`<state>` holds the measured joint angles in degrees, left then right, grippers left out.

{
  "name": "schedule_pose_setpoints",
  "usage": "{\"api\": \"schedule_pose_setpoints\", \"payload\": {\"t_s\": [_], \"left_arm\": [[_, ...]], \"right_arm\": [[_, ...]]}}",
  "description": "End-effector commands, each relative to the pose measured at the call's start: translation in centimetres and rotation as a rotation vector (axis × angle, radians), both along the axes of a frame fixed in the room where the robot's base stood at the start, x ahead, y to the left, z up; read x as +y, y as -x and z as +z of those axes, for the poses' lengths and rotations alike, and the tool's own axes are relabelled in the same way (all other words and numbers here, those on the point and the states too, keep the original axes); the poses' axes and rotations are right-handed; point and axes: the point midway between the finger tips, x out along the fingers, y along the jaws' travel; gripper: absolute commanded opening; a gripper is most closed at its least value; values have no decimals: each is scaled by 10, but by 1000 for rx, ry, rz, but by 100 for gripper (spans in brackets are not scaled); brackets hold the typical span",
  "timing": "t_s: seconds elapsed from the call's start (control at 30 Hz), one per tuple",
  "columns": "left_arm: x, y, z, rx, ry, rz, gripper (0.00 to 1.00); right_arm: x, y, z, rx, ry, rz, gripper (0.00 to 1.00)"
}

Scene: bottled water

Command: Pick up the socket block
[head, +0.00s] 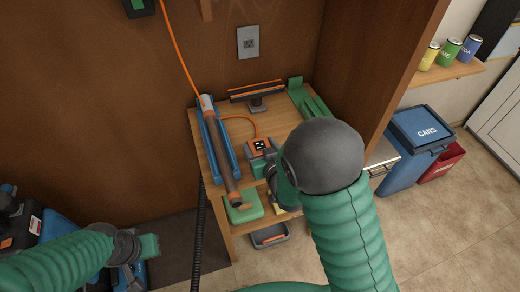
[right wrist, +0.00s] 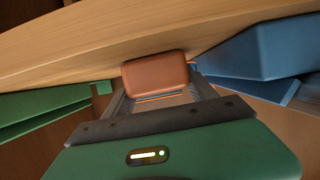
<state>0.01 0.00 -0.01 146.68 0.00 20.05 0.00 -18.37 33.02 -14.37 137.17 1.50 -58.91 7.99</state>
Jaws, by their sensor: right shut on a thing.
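In the head view my right wrist partly hides this gripper. My left gripper (head: 146,247) is low at the left, away from the table; its jaw opening is unclear.
An orange cable runs to the block. Green brackets (head: 310,100) stand at the back right. A blue bin (head: 420,135) stands beyond the right wooden panel.

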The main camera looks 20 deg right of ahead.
Motion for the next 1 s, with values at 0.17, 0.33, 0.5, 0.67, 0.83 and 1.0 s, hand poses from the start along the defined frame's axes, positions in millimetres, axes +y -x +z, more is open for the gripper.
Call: {"api": "schedule_pose_setpoints", "payload": {"t_s": [0.17,0.33,0.5,0.67,0.83,1.0], "left_arm": [[0,0,0,0,0,0,0],[0,0,0,0,0,0,0],[0,0,2,0,0,0,0],[0,0,7,0,0,0,0],[0,0,11,0,0,0,0],[0,0,29,1,0,0,0]], "right_arm": [[0,0,1,-2,0,-1,0],[0,-1,2,-6,-1,-1,0],[0,-1,7,-6,-1,-1,0],[-1,-1,22,-7,-2,-2,0],[0,5,40,-5,-1,-1,0],[1,30,47,1,1,-1,0]]}}
